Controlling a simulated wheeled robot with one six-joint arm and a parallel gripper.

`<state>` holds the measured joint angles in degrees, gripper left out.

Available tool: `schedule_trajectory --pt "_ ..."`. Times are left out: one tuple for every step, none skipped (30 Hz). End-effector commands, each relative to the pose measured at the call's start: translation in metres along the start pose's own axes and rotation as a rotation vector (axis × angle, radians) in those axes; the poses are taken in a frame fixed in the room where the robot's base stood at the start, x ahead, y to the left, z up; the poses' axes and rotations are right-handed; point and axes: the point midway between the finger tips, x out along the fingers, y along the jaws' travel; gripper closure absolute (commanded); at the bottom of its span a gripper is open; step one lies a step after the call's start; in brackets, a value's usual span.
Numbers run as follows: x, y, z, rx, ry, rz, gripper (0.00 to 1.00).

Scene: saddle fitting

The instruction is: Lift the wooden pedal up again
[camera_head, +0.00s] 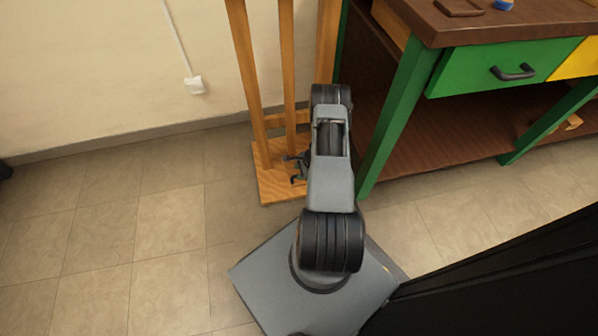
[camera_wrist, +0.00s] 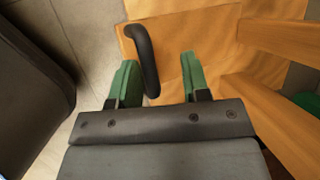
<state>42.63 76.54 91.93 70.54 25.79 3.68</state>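The wooden stand's base board (camera_head: 277,187) lies on the floor, with upright wooden legs rising from it. Wood also fills the top of the wrist view (camera_wrist: 178,32); I cannot tell which part of it is the pedal. A black curved bar (camera_wrist: 146,58) rises in front of this wood. My gripper (camera_wrist: 159,60) is open, its green fingers apart on either side of the bar. The bar is nearer the left finger; I cannot tell whether they touch. In the head view my gripper (camera_head: 298,168) is low over the base board, partly hidden by my arm.
A workbench with green legs (camera_head: 401,120) and a lower brown shelf (camera_head: 455,135) stands close on the right of the stand. The wall (camera_head: 95,60) is behind, with a white socket (camera_head: 195,85).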

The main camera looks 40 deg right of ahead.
Motion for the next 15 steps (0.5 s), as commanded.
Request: schedule_trajectory --pt "0.0 0.0 0.0 0.0 0.001 -0.001 0.58" --pt "0.0 0.0 0.0 0.0 0.001 0.0 0.58" --pt "0.0 0.0 0.0 0.0 0.001 0.001 0.58" --pt "0.0 0.0 0.0 -0.001 0.001 0.001 0.58" --pt "0.001 0.001 0.0 -0.001 0.001 0.001 0.58" --pt "0.0 0.001 0.001 -0.001 0.0 0.002 0.58" --pt "0.0 0.001 0.001 -0.001 0.0 0.002 0.58" --pt "-0.001 0.001 0.001 -0.002 0.0 0.002 0.58" --pt "-0.004 0.001 0.001 -0.002 0.0 0.002 0.58" --pt "-0.007 0.001 0.002 -0.002 0.0 0.003 0.58" --pt "-0.01 0.001 0.002 -0.002 0.0 0.003 0.58" --pt "-0.016 0.001 0.002 -0.001 0.0 0.003 0.58" --pt "-0.021 0.0 0.002 0.0 0.0 0.002 0.58" --pt "-0.027 0.0 0.002 0.0 0.001 0.001 0.58" --pt "-0.035 0.0 0.003 0.0 0.001 0.001 0.58"
